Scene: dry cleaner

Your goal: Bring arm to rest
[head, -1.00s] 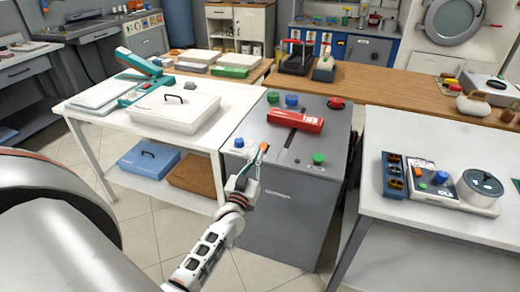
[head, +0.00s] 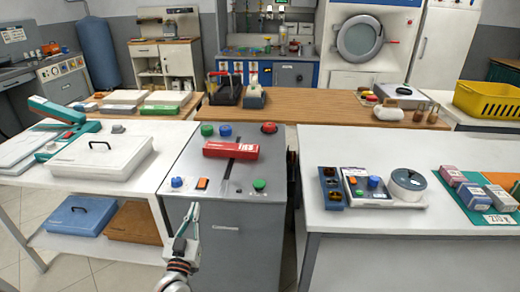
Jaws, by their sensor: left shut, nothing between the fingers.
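My left gripper (head: 192,214) is shut and empty. It points up in front of the grey control cabinet (head: 218,240), below the cabinet's top edge in the head view. The cabinet top carries a red box-shaped part (head: 231,150), a blue knob (head: 177,182), an orange switch (head: 202,183), a green button (head: 259,185) and a red button (head: 269,128). The gripper appears apart from these controls. My right gripper is not in view.
A white table (head: 150,178) with a lidded white case (head: 88,158) stands left. Another white table (head: 400,222) with a small device (head: 376,190) stands right. A wooden counter (head: 330,105) runs behind. A yellow basket (head: 488,100) is at the far right.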

